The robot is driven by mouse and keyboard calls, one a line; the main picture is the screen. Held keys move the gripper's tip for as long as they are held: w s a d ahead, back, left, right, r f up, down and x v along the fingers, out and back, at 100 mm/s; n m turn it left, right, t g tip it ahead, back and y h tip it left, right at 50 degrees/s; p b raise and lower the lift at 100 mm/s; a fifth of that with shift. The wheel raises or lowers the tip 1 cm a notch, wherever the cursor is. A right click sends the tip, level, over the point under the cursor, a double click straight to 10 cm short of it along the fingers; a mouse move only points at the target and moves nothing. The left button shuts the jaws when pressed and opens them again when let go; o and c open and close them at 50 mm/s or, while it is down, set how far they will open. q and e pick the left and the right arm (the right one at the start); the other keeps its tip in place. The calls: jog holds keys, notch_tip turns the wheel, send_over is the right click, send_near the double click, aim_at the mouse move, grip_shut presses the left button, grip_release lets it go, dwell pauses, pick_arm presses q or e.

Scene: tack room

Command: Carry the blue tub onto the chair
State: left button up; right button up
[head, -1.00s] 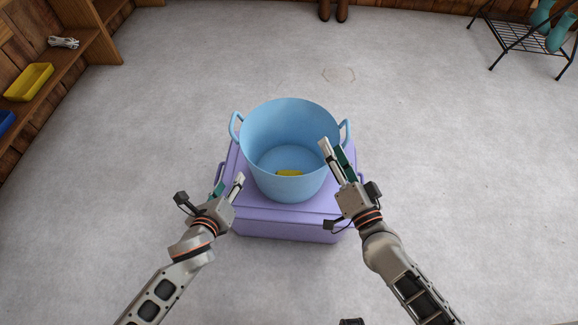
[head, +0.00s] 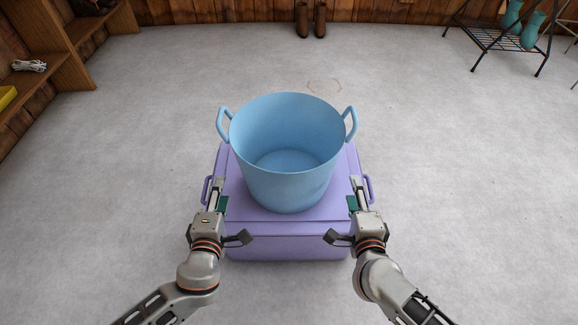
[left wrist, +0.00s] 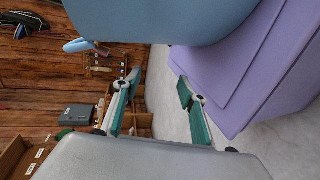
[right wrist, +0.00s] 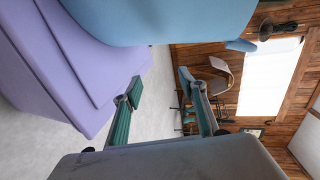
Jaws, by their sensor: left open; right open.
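The light blue tub (head: 288,185) stands upright on a lilac lidded box (head: 290,245), with a loop handle on its left and right sides. Its visible inside looks empty. My left gripper (head: 218,192) is open and empty, low at the tub's left, below and in front of the left handle. My right gripper (head: 357,192) is open and empty in the mirrored place at the right. Neither touches the tub. The tub also shows above the open fingers in the left wrist view (left wrist: 160,18) and right wrist view (right wrist: 150,18). A chair-like shape (right wrist: 228,70) shows small in the right wrist view; I cannot tell surely.
Wooden shelves (head: 75,60) stand at the far left. Brown boots (head: 311,20) stand by the back wall. A black wire rack (head: 500,38) with teal boots is at the back right. The grey floor around the box is clear.

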pick_arm(q)
jog(key=shift+w+r, duration=0.1)
pick_arm(e)
jog(key=shift+w+r, duration=0.1)
pick_arm(q)
jog(key=shift+w, duration=0.15)
pick_arm(e)
jog(key=shift+w, duration=0.15)
pick_arm(q)
jog(key=x, duration=1.3)
jog(key=shift+w, duration=0.3)
pick_arm(e)
jog(key=x, duration=1.3)
jog(key=shift+w, duration=0.3)
pick_arm(q)
jog(key=shift+d+f, duration=0.25)
jog(key=shift+d, duration=0.05)
pick_arm(e)
jog(key=shift+a+f, duration=0.25)
jog(key=shift+a, duration=0.05)
pick_arm(q)
jog(key=shift+d, duration=0.45)
pick_arm(e)
jog(key=shift+a, duration=0.45)
pick_arm(q)
jog(key=shift+d, duration=0.1)
pick_arm(e)
jog(key=shift+a, duration=0.1)
